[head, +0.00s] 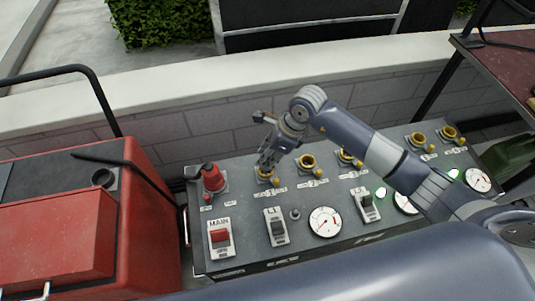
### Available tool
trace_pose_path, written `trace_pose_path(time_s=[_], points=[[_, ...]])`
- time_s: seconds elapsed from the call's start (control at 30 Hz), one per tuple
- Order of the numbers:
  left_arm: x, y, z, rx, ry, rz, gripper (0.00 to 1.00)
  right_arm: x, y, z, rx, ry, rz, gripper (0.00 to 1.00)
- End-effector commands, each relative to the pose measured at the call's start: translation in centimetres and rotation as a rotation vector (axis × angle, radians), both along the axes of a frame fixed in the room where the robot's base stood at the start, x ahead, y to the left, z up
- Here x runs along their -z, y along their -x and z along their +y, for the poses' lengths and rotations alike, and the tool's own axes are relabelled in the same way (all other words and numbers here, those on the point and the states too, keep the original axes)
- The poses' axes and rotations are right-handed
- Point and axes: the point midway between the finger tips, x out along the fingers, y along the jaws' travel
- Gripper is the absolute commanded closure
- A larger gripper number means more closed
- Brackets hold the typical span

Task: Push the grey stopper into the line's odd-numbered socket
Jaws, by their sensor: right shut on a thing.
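My right gripper (266,160) points down at the leftmost yellow-ringed socket (265,178), its fingers closed right at the ring. It is shut on the grey stopper, which is mostly hidden by the fingers and blends with them. I cannot tell how deep the stopper sits in the socket. A second yellow-ringed socket (307,162) is open just to the right, and a third (345,157) is partly behind my right arm. The small labels below these sockets are hard to read. My left gripper is not in view.
The dark control panel (255,233) carries a red plug (212,179), a red MAIN switch (221,236), an L1 switch (278,228) and a round gauge (324,222). Two more yellow sockets (417,140) stand at right. A red machine (60,235) is at left; a low wall stands behind.

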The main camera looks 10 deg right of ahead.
Motion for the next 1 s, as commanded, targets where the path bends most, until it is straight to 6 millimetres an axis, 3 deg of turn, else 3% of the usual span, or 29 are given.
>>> trace_pose_path(time_s=[1.0], points=[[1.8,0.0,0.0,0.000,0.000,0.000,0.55,1.9,0.0,0.0,0.001,0.000,-0.001,1.00]])
